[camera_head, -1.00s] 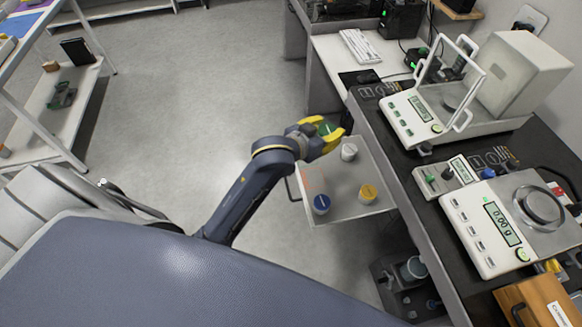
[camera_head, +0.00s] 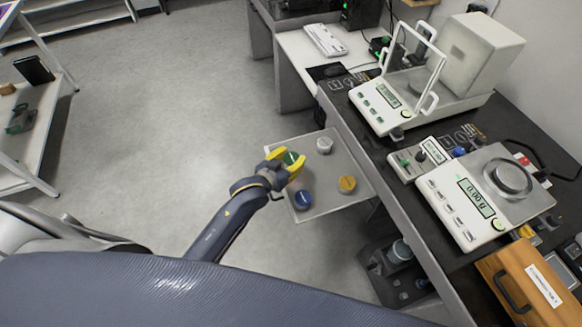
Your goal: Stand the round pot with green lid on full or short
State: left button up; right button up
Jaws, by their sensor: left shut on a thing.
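The round pot with green lid (camera_head: 290,158) is between the yellow fingertips of my left gripper (camera_head: 288,162), which is shut on it. Only its green top shows clearly; the fingers hide its sides. The gripper is at the left part of a pale pull-out board (camera_head: 325,189), between a white-topped pot (camera_head: 324,145) and a blue-lidded pot (camera_head: 303,200). A yellow-lidded pot (camera_head: 347,184) stands on the board's right side. I cannot tell whether the green pot touches the board. No "full" or "short" lettering is readable. My right gripper is out of view.
The dark bench (camera_head: 410,150) rises right of the board, bearing a balance with a glass shield (camera_head: 385,105), a second balance (camera_head: 475,205) and a wooden box (camera_head: 520,285). A shelf rack (camera_head: 30,165) stands at the left. The floor between is clear.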

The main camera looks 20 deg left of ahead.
pick_arm(q)
jog(key=shift+f, duration=2.55)
jog(key=shift+f, duration=0.15)
jog(key=o, duration=1.3)
jog(key=v, duration=1.2)
jog(key=s+a+f+g+y, duration=0.15)
jog(key=s+f, duration=0.25)
jog(key=f, duration=0.7)
jog(key=s+a+f+g, duration=0.2)
jog(key=s+f, duration=0.1)
jog(key=f, duration=0.8)
jog(key=s+a+f+g+y, duration=0.15)
jog(key=s+f, duration=0.25)
jog(key=f, duration=0.6)
jog(key=s+f+g, duration=0.2)
jog(key=s+f, duration=0.4)
jog(key=s, duration=0.4)
jog(key=s+a+f+g, duration=0.1)
jog(key=s+f+g, duration=0.1)
jog(key=s+f, duration=0.4)
jog(key=s+a+f+m+g, duration=0.1)
jog(key=s+f+g, duration=0.1)
jog(key=s+f, duration=0.5)
jog(key=shift+s+a+g, duration=0.1)
jog(key=shift+s+g, duration=0.2)
jog(key=shift+s, duration=3.1)
